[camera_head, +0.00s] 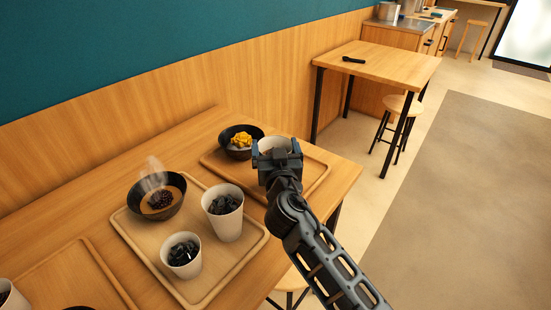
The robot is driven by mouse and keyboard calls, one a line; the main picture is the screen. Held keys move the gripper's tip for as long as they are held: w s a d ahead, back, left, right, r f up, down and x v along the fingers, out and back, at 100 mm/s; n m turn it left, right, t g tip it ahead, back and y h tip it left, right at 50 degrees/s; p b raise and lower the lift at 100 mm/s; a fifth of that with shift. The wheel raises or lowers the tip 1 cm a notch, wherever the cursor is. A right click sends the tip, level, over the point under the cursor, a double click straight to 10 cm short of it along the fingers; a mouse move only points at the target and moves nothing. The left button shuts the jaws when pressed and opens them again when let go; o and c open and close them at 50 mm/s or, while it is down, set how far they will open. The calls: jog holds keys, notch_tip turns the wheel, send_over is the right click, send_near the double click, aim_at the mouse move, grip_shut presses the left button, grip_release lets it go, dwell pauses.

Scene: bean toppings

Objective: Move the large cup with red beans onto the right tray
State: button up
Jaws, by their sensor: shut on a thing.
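The right tray (317,171) is a wooden tray at the far right end of the table, with a black bowl of yellow topping (240,142) at its left. My gripper (277,152) is over this tray and shut on a pale cup (275,142). Only the cup's upper part shows, with something brownish-red inside. The gripper hides the rest, so I cannot tell whether its base touches the tray.
The middle tray (250,246) holds a steaming dark bowl (157,203) and two white cups of black pieces, one large (229,226) and one small (184,266). Another tray (105,277) is at the lower left. A wall runs behind the table.

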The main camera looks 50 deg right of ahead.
jog(key=shift+f, duration=1.4)
jog(key=shift+f+b, duration=0.15)
jog(key=shift+b, duration=0.2)
jog(key=o, duration=1.4)
jog(key=shift+r+p, duration=0.2)
jog(key=shift+p, duration=0.1)
jog(key=b+v, duration=0.3)
jog(key=v, duration=0.9)
jog(key=shift+a+f, duration=0.1)
jog(key=shift+f, duration=0.05)
